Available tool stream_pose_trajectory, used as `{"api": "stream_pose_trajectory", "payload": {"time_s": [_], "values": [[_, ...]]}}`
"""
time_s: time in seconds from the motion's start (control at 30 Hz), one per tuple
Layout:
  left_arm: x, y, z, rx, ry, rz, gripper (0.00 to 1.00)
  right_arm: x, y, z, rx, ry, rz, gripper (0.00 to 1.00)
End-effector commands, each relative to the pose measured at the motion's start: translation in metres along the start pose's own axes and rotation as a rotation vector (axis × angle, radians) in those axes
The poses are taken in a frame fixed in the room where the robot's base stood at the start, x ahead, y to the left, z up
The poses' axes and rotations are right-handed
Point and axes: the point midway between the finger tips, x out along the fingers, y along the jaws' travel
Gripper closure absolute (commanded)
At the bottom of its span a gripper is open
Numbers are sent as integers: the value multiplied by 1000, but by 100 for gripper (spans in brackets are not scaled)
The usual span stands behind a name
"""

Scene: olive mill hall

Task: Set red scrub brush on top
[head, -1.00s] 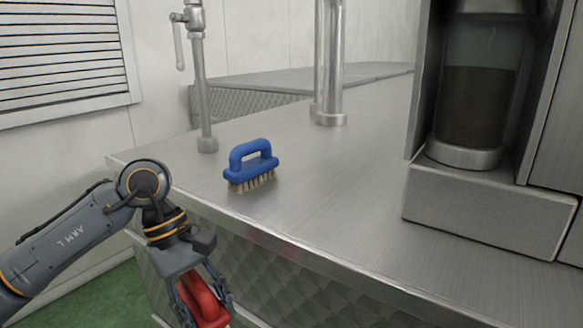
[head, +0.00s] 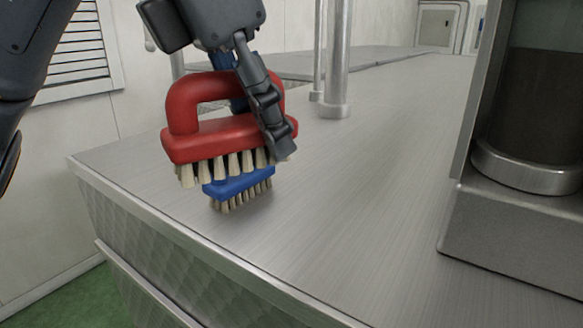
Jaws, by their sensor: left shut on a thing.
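The red scrub brush (head: 207,138) has a loop handle and pale bristles pointing down. My left gripper (head: 262,100) is shut on its handle and holds it up in front of the blue scrub brush. The blue scrub brush (head: 238,184) stands bristles down on the steel counter (head: 330,210). The red brush and my gripper hide most of its handle. I cannot tell whether the two brushes touch. My right gripper is not in view.
A steel post (head: 336,60) rises from the counter behind the brushes. A steel machine with a dark-filled glass cylinder (head: 535,95) stands at the right. The counter between the brushes and the machine is clear. The counter's front edge (head: 200,245) runs close by.

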Motion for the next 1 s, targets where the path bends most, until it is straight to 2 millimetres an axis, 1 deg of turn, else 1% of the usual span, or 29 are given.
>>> {"api": "stream_pose_trajectory", "payload": {"time_s": [0.03, 0.13, 0.2, 0.27, 0.33, 0.37, 0.4, 0.5, 0.6, 0.63, 0.77, 0.83, 0.9, 1.0], "values": [[6, 6, 6, -1, 5, -7, 89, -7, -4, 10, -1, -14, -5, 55], [24, 21, 18, -2, 7, -9, 89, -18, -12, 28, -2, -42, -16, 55], [35, 33, 27, -4, 6, -7, 89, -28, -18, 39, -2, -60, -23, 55], [46, 42, 35, -4, 7, -7, 89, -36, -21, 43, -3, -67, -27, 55], [60, 53, 42, -3, 7, -6, 89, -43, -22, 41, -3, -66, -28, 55], [70, 55, 42, -2, 8, -7, 89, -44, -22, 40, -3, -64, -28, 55], [79, 58, 43, -1, 6, -6, 89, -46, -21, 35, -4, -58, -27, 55], [99, 66, 45, 0, 5, -5, 90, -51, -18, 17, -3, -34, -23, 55], [112, 70, 47, 0, 2, -4, 90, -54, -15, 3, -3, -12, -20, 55], [115, 71, 47, 0, 3, -4, 90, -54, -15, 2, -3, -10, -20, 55], [124, 75, 48, 1, 2, -3, 90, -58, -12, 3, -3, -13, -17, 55], [133, 78, 49, 0, 5, -5, 90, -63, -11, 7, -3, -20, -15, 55], [144, 76, 44, 2, 4, -5, 90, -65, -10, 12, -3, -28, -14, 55], [155, 76, 39, 1, 3, -2, 90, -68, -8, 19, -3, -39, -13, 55]]}}
